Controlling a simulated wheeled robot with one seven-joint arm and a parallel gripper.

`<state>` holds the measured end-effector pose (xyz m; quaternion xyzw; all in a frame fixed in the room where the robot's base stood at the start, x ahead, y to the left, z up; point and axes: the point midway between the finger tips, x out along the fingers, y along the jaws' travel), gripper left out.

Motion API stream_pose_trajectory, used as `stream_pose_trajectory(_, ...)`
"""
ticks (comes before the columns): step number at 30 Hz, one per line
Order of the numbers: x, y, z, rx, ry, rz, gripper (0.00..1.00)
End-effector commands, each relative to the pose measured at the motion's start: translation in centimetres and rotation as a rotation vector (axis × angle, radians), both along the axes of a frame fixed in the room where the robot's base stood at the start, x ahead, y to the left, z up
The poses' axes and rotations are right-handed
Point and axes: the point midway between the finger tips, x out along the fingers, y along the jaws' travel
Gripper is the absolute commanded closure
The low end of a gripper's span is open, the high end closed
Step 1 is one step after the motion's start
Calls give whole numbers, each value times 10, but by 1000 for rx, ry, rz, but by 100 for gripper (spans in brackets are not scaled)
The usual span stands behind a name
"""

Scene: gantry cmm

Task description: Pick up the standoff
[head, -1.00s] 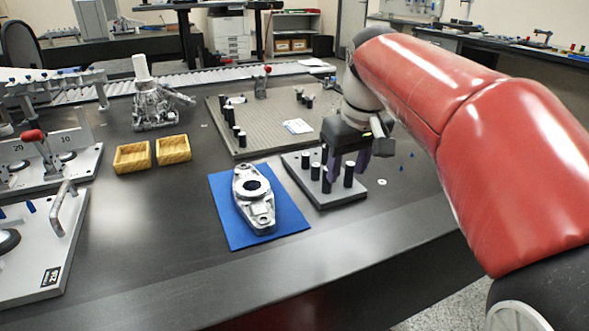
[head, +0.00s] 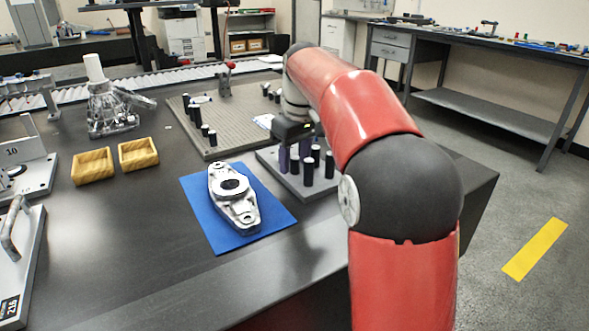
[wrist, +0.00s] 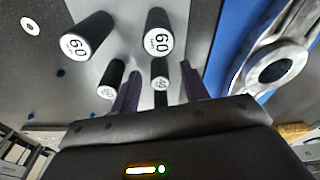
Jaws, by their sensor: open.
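Several black standoffs with white tops stand upright on a grey plate (head: 318,191); one is the front standoff (head: 308,173). In the wrist view two bigger standoffs marked 60 show, one at left (wrist: 87,37) and one at centre (wrist: 157,35). Two smaller-looking ones show nearer, a left one (wrist: 110,80) and a centre one (wrist: 160,72). My gripper (head: 294,156) is open, with its dark purple fingers down among the standoffs at the plate's back left. In the wrist view the centre smaller standoff appears between the fingers (wrist: 159,82), apart from both. Whether the fingertips reach beside it is unclear.
A metal casting (head: 235,198) lies on a blue mat (head: 275,207) just left of the plate. A perforated board (head: 228,115) with more black posts lies behind. Two yellow bins (head: 93,166) stand at left. The table's front is clear.

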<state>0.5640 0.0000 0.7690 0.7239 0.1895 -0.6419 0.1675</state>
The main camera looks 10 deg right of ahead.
Motion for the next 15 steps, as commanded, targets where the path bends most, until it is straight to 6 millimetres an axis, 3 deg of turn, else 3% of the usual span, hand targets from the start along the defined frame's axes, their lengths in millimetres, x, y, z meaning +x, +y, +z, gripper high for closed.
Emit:
stream_pose_trajectory(9, 1, 0, -8, 0, -1, 0, 55)
stream_pose_trajectory(15, 1, 0, -7, 0, -1, -1, 80)
